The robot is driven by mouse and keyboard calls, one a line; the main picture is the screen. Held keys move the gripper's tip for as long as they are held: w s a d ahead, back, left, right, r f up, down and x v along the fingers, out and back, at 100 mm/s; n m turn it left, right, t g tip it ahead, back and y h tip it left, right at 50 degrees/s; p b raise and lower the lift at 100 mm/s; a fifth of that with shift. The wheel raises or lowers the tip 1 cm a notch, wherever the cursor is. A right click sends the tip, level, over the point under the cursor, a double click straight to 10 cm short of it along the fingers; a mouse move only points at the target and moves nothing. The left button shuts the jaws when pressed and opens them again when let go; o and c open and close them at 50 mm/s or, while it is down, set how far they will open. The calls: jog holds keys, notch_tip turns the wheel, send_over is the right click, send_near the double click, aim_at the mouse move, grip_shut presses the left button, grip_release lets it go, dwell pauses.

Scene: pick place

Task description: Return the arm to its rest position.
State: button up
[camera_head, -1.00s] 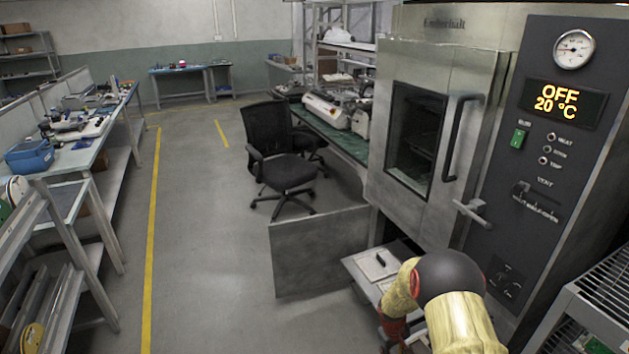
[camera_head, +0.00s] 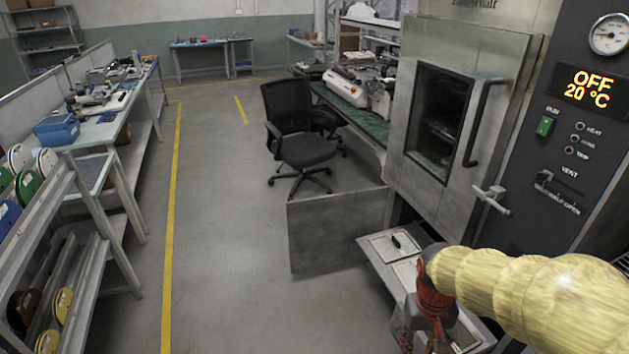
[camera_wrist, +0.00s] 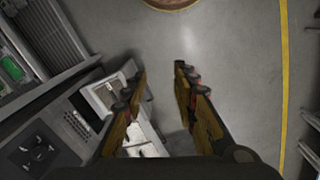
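My arm, in a yellow sleeve, reaches in from the right of the head view. Its red wrist points down beside a pulled-out drawer (camera_head: 377,262) below the oven. My gripper is at the bottom edge of the head view, mostly cut off. In the wrist view my gripper (camera_wrist: 160,78) has its two fingers well apart, with only grey floor between them. It holds nothing. The drawer also shows in the wrist view, left of and partly behind the left finger.
A steel oven (camera_head: 408,180) stands at the right, its panel (camera_head: 583,85) reading OFF, 20 °C. An open metal door panel (camera_head: 335,230) stands left of the drawer. A black chair (camera_head: 300,150) is beyond. The floor between the yellow line (camera_head: 172,220) and the panel is clear.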

jog(key=s+a+r+t, duration=0.1)
jog(key=s+r+t, duration=0.1)
jog(key=r, duration=0.4)
jog(key=s+a+r+t+p, duration=0.1)
jog(key=s+r, duration=0.3)
jog(key=r, duration=0.1)
jog(key=s+a+r+t, duration=0.2)
jog(key=s+r, duration=0.1)
jog(key=r, duration=0.3)
jog(key=shift+r+t+y+p, duration=0.3)
jog(key=shift+r, duration=0.05)
jog(key=shift+w, duration=0.1)
